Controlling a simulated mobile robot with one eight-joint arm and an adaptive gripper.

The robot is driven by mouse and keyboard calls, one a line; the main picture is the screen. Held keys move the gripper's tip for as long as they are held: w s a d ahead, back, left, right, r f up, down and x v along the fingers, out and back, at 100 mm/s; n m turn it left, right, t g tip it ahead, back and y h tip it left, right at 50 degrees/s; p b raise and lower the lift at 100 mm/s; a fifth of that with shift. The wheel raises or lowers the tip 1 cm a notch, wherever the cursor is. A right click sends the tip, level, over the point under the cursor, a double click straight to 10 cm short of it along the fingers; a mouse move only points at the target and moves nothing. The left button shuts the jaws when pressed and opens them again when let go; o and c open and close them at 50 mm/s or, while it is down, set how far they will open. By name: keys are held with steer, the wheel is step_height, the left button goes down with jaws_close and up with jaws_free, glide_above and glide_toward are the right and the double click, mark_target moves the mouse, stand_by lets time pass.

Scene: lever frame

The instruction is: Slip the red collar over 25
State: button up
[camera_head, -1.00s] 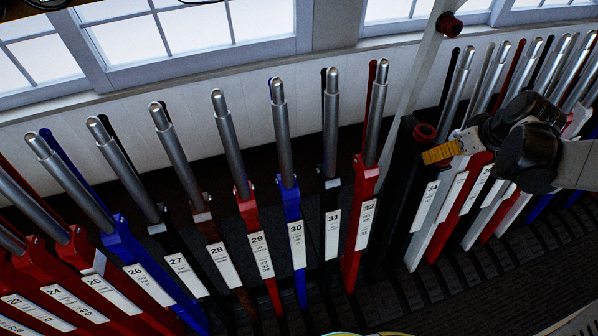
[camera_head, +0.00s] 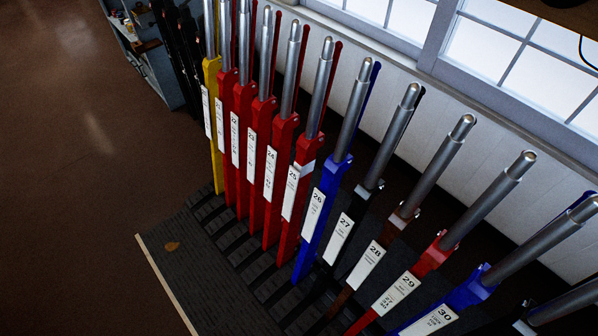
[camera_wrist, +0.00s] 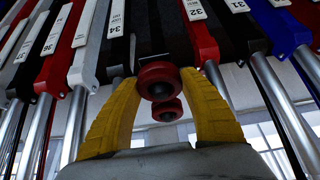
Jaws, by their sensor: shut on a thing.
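Lever 25 (camera_head: 302,165) stands in the row in the head view. It is red with a white number plate, and its bare silver handle (camera_head: 319,88) points up with a free top end. In the wrist view my gripper (camera_wrist: 168,78) has its yellow fingers on either side of a red collar (camera_wrist: 160,73), shut on it. A second red ring (camera_wrist: 167,110) shows just below it in the picture, smaller and apparently farther off. Neither my gripper nor a red collar shows in the head view.
Red lever 24 (camera_head: 277,150) and blue lever 26 (camera_head: 321,215) stand close on both sides of 25. Windows (camera_head: 470,50) are behind the row. Dark open floor (camera_head: 80,130) lies to the left. Levers 34 and 32 show near my gripper in the wrist view.

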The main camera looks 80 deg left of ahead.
steer(key=shift+r+p, duration=3.05)
steer(key=shift+r, duration=1.25)
